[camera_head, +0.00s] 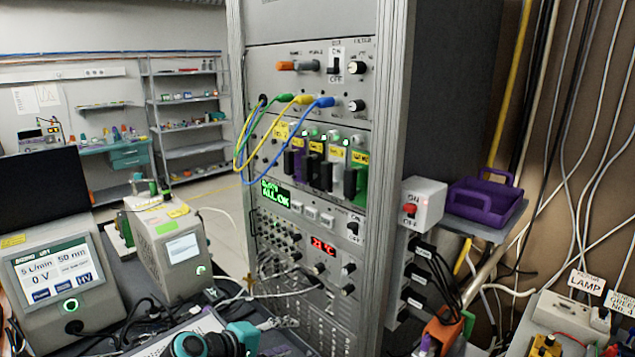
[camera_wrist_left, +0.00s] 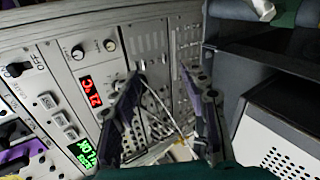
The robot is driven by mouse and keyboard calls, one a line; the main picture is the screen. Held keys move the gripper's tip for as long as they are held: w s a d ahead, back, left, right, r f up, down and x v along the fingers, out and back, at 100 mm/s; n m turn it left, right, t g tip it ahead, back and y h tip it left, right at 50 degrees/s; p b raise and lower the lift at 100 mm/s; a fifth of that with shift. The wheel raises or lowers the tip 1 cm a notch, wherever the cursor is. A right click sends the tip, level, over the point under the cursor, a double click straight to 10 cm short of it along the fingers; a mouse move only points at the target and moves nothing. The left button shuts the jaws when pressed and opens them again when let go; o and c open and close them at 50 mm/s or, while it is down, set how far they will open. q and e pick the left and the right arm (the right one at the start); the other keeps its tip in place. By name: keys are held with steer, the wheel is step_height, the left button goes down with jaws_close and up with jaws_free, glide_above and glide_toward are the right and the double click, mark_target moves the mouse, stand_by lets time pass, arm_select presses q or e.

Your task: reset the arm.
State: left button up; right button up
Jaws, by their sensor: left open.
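My left arm shows as a teal and black part (camera_head: 215,343) at the bottom edge of the head view, low in front of the instrument rack (camera_head: 305,180). In the left wrist view, the two dark fingers of my left gripper (camera_wrist_left: 166,85) stand apart with nothing between them. Behind them is the rack's lower panel with a red display (camera_wrist_left: 92,91) and thin cables. I cannot tell the gap between fingertips and panel. My right gripper is not in view.
A monitor box (camera_head: 65,275) and a grey instrument (camera_head: 170,250) stand left of the rack, with cables around them. A red-button box (camera_head: 424,204) and purple case (camera_head: 485,200) sit right of it. Looped yellow, green and blue cables hang from the rack.

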arm_select(q)
steer(key=s+a+f+m+y, duration=0.2)
steer(key=s+a+m, duration=0.1)
steer(key=s, duration=0.3)
steer(key=s+a+f+m+g+y, duration=0.1)
steer(key=s+a+f+m+y, duration=0.1)
steer(key=s, duration=0.5)
steer(key=s+a+f+m+y, duration=0.2)
steer(key=s+a+m+y, duration=0.2)
steer(key=s+a+m, duration=0.1)
steer(key=shift+s+m+g, duration=0.3)
steer(key=shift+s, duration=0.45)
stand_by(1.2)
